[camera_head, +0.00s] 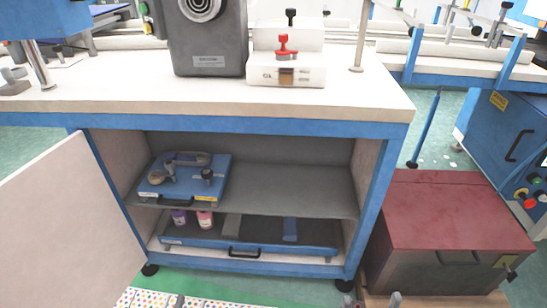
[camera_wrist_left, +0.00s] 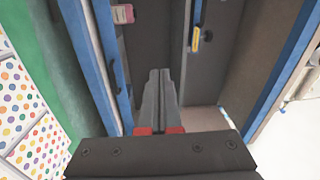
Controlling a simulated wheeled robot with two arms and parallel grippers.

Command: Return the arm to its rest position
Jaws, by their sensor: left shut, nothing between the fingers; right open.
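My left gripper (camera_wrist_left: 159,85) is shut and empty in the left wrist view, its two grey fingers together in front of the open cabinet. In the head view only a small grey tip of the left gripper (camera_head: 180,301) shows at the bottom edge. A small part of my right gripper (camera_head: 395,300) shows at the bottom edge, right of the middle, and it is open. Most of both arms is out of the picture.
The cabinet door (camera_head: 60,225) stands open at the left. A blue case (camera_head: 185,178) lies on the cabinet shelf (camera_head: 300,185), and a blue tray (camera_head: 255,245) with bottles sits below. A red-lidded chest (camera_head: 440,215) stands at the right. The worktop (camera_head: 210,100) is above.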

